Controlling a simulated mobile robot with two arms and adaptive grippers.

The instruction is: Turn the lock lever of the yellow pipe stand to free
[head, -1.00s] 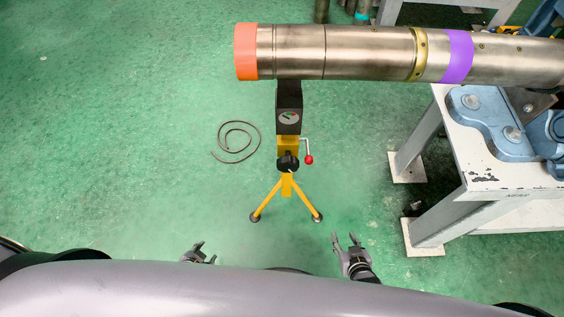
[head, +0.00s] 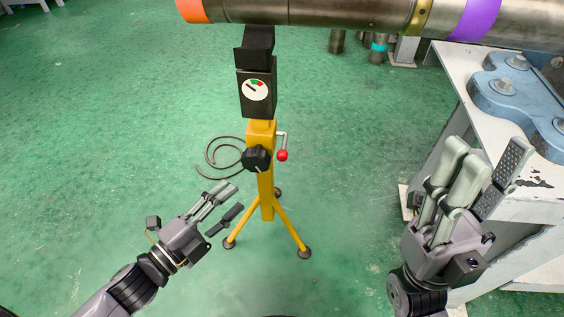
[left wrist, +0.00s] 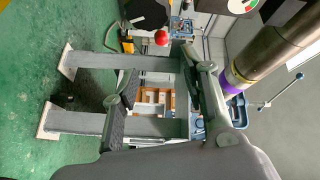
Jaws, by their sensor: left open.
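The yellow pipe stand (head: 266,190) stands upright on its tripod legs, with a black dial head (head: 255,90) below the pipe. Its lock lever (head: 282,146) is a bent silver rod on the right side, hanging down to a red ball; the ball also shows in the left wrist view (left wrist: 161,38). A black knob (head: 256,160) sits on the stand's front. My left gripper (head: 239,198) is open and empty, in front of the stand, below and left of the lever, apart from it. My right gripper (head: 488,160) is open and empty, well right of the stand.
A steel pipe (head: 330,12) with orange and purple bands passes overhead. A white bench (head: 455,62) with blue vise parts (head: 515,90) stands at right, behind my right gripper in the picture. A dark coiled hose (head: 212,160) lies behind the stand. The left floor is clear.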

